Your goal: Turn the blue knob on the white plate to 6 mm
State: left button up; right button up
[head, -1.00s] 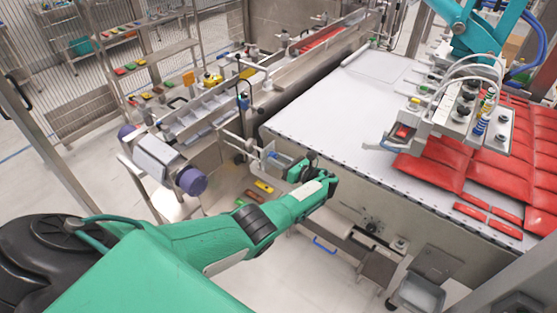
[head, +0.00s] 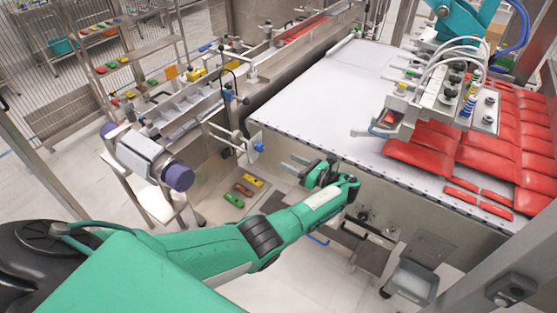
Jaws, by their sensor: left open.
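The blue knob (head: 259,147) sits on the white plate (head: 242,143), which is mounted near the left front corner of the white belt table. My left gripper (head: 289,162) comes in from the left and its two pale fingers point left toward the knob. The fingers are open and empty, with a visible gap between their tips and the knob. The scale and the knob's setting are too small to read. My right gripper is not in view.
The white belt (head: 320,100) carries red packs (head: 490,150) at the right, under a teal picker arm (head: 468,18) with a suction head. Green, brown and yellow pieces (head: 243,188) lie below the plate. A film roll (head: 145,155) stands left.

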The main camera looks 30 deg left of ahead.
pick_arm(q)
jog(key=shift+s+d, duration=0.1)
jog(key=shift+d, duration=1.3)
